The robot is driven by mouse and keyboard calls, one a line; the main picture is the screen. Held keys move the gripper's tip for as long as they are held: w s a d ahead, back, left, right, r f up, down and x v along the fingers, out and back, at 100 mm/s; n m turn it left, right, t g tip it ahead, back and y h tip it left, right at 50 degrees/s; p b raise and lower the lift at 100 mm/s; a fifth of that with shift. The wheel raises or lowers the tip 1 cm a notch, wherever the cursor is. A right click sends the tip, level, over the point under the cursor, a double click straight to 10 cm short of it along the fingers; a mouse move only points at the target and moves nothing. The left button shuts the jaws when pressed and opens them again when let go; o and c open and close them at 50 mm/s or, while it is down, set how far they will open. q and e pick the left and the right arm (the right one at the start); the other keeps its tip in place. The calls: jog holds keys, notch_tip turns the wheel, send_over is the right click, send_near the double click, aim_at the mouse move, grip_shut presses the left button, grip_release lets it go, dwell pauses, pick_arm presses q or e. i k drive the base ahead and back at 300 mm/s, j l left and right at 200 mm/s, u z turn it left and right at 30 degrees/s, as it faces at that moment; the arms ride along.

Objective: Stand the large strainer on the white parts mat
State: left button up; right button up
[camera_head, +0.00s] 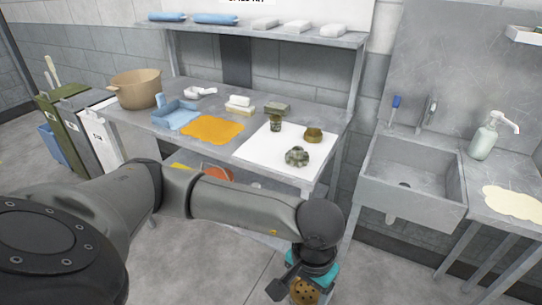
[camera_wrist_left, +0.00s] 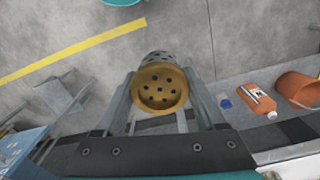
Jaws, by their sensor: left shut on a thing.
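The large strainer (camera_wrist_left: 160,88), a brass cylinder with a perforated end, is held between the fingers of my left gripper (camera_wrist_left: 158,100) in the left wrist view. In the head view the strainer (camera_head: 304,291) shows at the bottom edge, partly cut off, under my left wrist. It is in front of the bench and below the tabletop, apart from the mat. The white parts mat (camera_head: 258,152) lies at the right end of the bench. My right gripper is out of view.
The mat bears a dark knurled part (camera_head: 297,157), a small green-brown fitting (camera_head: 276,124) and a brass ring (camera_head: 313,135). Its front left is bare. An orange mat (camera_head: 212,130) and blue tray (camera_head: 176,115) lie to its left. A sink (camera_head: 412,190) stands right. A shelf (camera_head: 270,35) overhangs the back.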

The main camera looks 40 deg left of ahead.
aim_at(288, 145)
jog(key=i+j, duration=0.1)
jog(key=j, duration=0.4)
jog(key=i+j, duration=0.1)
jog(key=j, duration=0.4)
jog(key=i+j+z, duration=0.1)
jog(key=j, duration=0.35)
jog(key=i+j, duration=0.15)
jog(key=j, duration=0.35)
